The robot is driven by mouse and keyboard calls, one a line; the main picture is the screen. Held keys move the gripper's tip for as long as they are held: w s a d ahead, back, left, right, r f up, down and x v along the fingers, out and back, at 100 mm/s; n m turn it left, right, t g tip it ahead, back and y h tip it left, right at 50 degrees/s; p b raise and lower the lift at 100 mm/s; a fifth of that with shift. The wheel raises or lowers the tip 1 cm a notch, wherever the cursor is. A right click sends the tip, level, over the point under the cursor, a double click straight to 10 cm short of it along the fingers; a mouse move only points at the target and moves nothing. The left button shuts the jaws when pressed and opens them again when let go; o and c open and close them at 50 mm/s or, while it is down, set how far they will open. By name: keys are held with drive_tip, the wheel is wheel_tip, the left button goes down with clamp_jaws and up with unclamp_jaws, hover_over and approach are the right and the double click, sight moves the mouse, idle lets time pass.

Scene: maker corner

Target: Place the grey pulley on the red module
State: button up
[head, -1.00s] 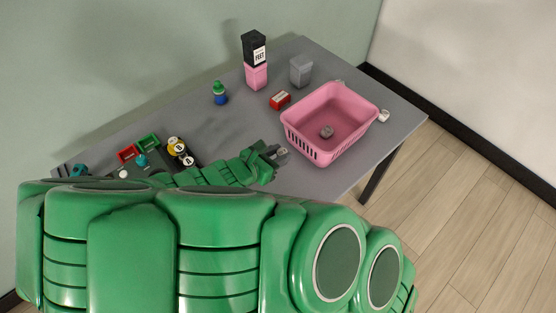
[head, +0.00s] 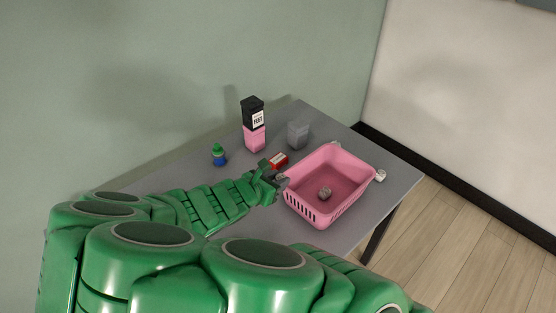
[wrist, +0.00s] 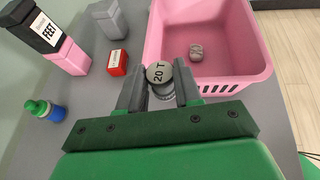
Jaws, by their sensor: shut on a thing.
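My gripper (wrist: 160,90) is shut on the grey pulley (wrist: 158,73), a round piece marked "20 T", held between its fingertips. In the head view my gripper (head: 276,178) is just left of the pink basket and close in front of the red module; the arm hides part of that area. The red module (wrist: 118,63) is a small red block with a white label, lying on the table ahead and to the left of the pulley in the wrist view. It also shows in the head view (head: 278,160). The pulley and the module are apart.
A pink basket (head: 312,212) holds a small grey part (head: 325,193). A grey container (head: 298,135), a black and pink box stack labelled "FEET" (head: 254,138) and a blue-green bottle (head: 219,155) stand around the module. A small white item (head: 380,175) lies right of the basket.

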drive_tip(key=w+d+r+n, duration=0.15)
drive_tip(key=w+r, duration=0.25)
drive_tip(key=w, duration=0.4)
hover_over(275, 161)
drive_tip(key=s, duration=0.1)
drive_tip(key=shift+t+y, duration=0.3)
drive_tip(key=shift+y, duration=0.1)
drive_tip(key=f, duration=0.8)
drive_tip(key=shift+d+f, duration=0.2)
drive_tip(key=shift+f, duration=0.15)
drive_tip(key=shift+w+a+f, duration=0.15)
drive_tip(key=shift+w+f, duration=0.4)
drive_tip(key=shift+f, duration=1.55)
drive_tip(key=shift+f, duration=0.15)
drive_tip(key=o, duration=1)
